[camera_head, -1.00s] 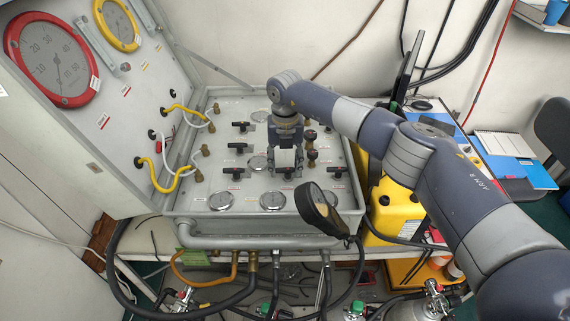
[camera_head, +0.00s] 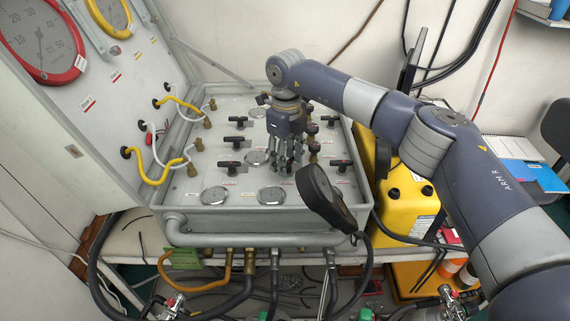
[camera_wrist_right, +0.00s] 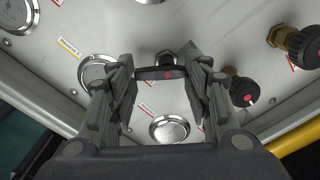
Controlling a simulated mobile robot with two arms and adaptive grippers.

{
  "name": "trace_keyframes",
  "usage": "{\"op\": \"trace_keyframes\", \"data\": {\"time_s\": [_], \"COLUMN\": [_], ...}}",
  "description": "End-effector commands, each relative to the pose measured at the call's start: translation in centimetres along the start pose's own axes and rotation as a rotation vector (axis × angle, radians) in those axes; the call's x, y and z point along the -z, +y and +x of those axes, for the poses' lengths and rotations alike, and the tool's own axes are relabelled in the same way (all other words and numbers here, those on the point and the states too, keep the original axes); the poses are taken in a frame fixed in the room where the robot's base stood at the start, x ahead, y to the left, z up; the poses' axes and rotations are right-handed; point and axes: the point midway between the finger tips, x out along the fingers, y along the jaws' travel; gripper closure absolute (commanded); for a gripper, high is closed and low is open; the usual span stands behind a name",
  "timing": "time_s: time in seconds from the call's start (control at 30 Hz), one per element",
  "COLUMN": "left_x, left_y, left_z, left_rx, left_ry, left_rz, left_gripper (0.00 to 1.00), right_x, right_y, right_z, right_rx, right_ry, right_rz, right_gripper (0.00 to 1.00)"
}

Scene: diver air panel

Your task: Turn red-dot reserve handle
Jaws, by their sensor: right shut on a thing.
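The air panel (camera_head: 185,225) is a grey open case with several black T-handles, gauges and knobs. My right gripper (camera_head: 287,163) points down at the middle of the panel and hides what lies under it in the head view. In the right wrist view, a black bar handle with a red dot (camera_wrist_right: 167,74) lies between the fingertips of the right gripper (camera_wrist_right: 168,80). The fingers are closed on the two ends of the bar. My left gripper is in neither view.
Black T-handles stand nearby, one to the left (camera_head: 232,165) and one to the right (camera_head: 341,162). Brass-stemmed knobs (camera_wrist_right: 245,90) are beside the fingers. A dark round handheld gauge (camera_head: 325,197) overhangs the panel's front right corner. A yellow case (camera_head: 408,205) stands at right.

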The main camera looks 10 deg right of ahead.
Motion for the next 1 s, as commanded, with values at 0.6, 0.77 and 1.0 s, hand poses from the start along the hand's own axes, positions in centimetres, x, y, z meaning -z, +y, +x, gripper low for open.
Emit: {"op": "trace_keyframes", "data": {"time_s": [0.6, 0.77, 1.0], "left_x": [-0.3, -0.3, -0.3], "left_y": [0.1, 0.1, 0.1], "left_z": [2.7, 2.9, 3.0], "left_rx": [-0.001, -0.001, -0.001], "left_ry": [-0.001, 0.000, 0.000], "left_rz": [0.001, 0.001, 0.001], "left_gripper": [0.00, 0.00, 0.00], "right_x": [0.3, 0.3, 0.2], "right_y": [-0.6, -0.7, -0.7], "right_z": [-0.2, -0.3, -0.4], "right_rx": [0.012, 0.013, 0.014], "right_ry": [-0.002, -0.003, -0.006], "right_rz": [-0.504, -0.579, -0.635], "right_gripper": [0.79, 0.79, 0.79]}}
